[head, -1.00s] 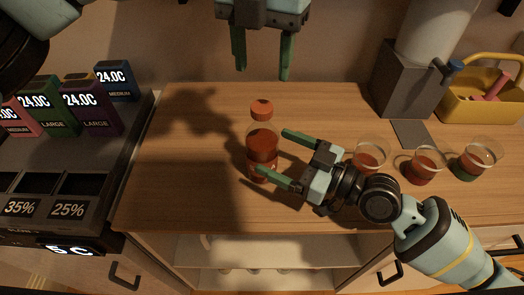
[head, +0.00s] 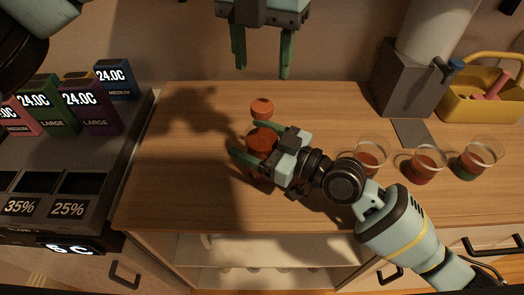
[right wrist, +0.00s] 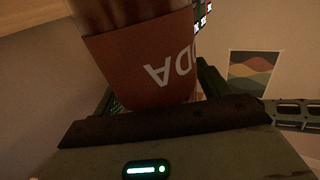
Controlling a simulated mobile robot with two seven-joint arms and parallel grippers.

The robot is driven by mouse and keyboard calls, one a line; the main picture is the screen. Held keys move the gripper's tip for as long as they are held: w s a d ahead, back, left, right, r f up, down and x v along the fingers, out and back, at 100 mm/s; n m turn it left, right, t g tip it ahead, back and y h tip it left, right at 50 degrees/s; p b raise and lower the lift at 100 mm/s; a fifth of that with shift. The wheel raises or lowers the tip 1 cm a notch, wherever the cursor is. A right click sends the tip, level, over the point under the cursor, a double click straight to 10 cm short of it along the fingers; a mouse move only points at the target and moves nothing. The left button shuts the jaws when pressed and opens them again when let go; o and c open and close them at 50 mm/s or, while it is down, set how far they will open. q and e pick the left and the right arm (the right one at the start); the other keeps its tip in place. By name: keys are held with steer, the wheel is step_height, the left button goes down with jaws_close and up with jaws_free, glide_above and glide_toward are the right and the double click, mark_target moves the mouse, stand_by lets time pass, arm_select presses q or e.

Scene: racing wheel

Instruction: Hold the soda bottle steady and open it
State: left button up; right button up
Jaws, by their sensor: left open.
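The soda bottle (head: 261,142) stands upright on the wooden counter, with dark orange-red drink inside and an orange-red cap (head: 262,108) on top. My right gripper (head: 244,138) reaches in from the right with its green fingers on either side of the bottle's body, and they still look spread. The gripper partly hides the lower bottle. In the right wrist view, the bottle's red label (right wrist: 150,62) with white letters fills the space between the fingers; contact is unclear. My left gripper (head: 261,73) is open and empty, above and behind the bottle, fingers pointing down.
Several cups of red drink, one of them here (head: 424,165), stand to the right of my right gripper. A grey dispenser (head: 405,85) and a yellow basket (head: 480,105) are at the back right. Boxes and a dark machine (head: 60,185) stand left. The counter's left part (head: 180,180) is clear.

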jaws_close()
arm_select(q)
steer(key=m, duration=0.5)
steer(key=shift+m, duration=0.3)
steer(key=m, duration=0.4)
steer(key=shift+m, duration=0.3)
steer(key=m, duration=0.4)
steer(key=shift+m, duration=0.4)
steer(key=m, duration=0.4)
steer(key=shift+m, duration=0.3)
steer(key=m, duration=0.4)
steer(key=shift+m, duration=0.3)
steer(key=m, duration=1)
steer(key=shift+m, duration=0.3)
steer(key=m, duration=0.5)
steer(key=shift+m, duration=0.3)
